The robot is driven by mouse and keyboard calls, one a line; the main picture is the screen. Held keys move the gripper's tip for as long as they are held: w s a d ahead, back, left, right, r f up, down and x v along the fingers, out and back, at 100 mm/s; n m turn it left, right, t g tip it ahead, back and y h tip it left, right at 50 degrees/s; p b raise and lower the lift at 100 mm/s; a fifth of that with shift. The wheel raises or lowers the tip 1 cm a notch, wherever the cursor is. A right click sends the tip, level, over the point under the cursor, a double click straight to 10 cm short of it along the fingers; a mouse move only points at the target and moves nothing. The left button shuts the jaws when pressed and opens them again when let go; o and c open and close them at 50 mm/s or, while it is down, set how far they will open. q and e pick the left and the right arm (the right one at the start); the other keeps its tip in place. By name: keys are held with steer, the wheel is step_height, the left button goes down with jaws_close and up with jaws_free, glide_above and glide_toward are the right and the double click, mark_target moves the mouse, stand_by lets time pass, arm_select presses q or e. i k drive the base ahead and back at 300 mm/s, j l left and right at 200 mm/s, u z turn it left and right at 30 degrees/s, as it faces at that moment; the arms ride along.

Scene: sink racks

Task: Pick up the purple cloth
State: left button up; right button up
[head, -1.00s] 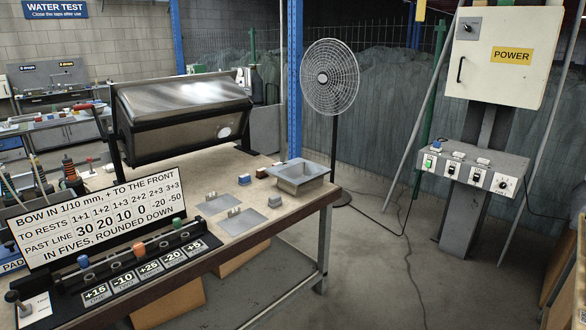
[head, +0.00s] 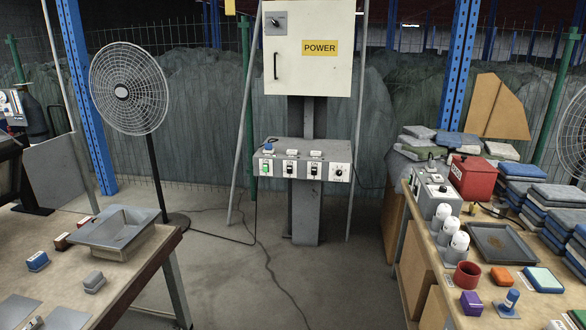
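A small purple folded item (head: 472,303), which looks like the purple cloth, lies near the front left edge of the right-hand table (head: 428,271) in the head view. A red round cup or ring (head: 467,275) stands just behind it. A small blue-topped piece (head: 509,302) is to its right. Neither of my grippers is in view.
An orange block (head: 501,276), a blue-and-white pad (head: 543,280), white cylinders (head: 459,245), a dark tray (head: 502,249) and a red box (head: 473,177) crowd the right table. A fan (head: 130,90) and power cabinet (head: 307,50) stand behind open floor (head: 255,285). A left table holds a metal basin (head: 118,231).

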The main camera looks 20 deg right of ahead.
mark_target(471, 304)
steer(key=i+z, duration=0.15)
steer(key=z, duration=0.25)
steer(key=i+z, duration=0.15)
steer(key=z, duration=0.25)
steer(key=i+j+z, duration=0.1)
steer(key=z, duration=0.35)
steer(key=i+j+z, duration=0.15)
steer(key=z, duration=0.25)
steer(key=i+j+z, duration=0.15)
steer(key=z, duration=0.25)
